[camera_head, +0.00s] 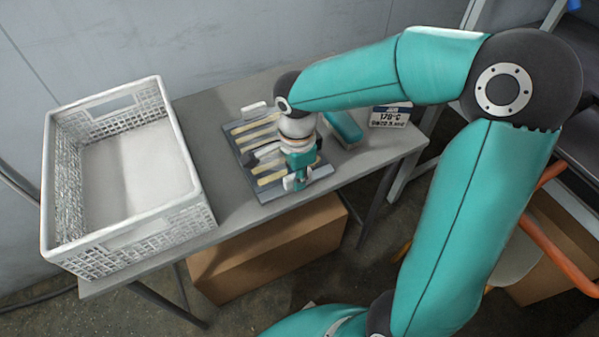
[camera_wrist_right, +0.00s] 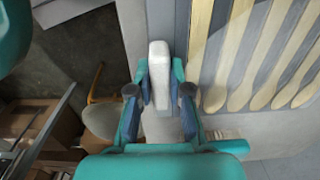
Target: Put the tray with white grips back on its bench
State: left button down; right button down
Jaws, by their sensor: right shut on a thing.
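The grey tray (camera_head: 243,137) holds several pale wooden spoons lying side by side. It is over the bench (camera_head: 212,130), and I cannot tell whether it rests fully on the top. One white grip (camera_head: 254,109) shows at its far end. My right gripper (camera_head: 295,181) is at the near end, shut on the other white grip, which shows between its fingers in the right wrist view (camera_wrist_right: 158,72). The spoons (camera_wrist_right: 240,55) lie right of the fingers there. My wrist hides part of the tray in the head view. My left gripper is not in view.
A white mesh crate (camera_head: 190,226) stands on the bench's left part. A teal block (camera_head: 344,127) and a sign (camera_head: 391,115) are right of the tray. A cardboard box (camera_head: 268,250) is under the bench. An orange bar (camera_head: 550,256) is at far right.

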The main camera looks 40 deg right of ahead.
jog(key=c, duration=1.5)
grip_release()
jog(key=shift+f, duration=0.15)
jog(key=shift+c, duration=0.2)
jog(key=o, duration=0.4)
jog(key=shift+o, duration=0.2)
jog(key=shift+r, duration=0.2)
jog(key=shift+r, duration=0.3)
notch_tip(320, 180, up, 11)
jog(key=p, duration=0.2)
jog(key=shift+s+r, duration=0.15)
jog(key=shift+r, duration=0.05)
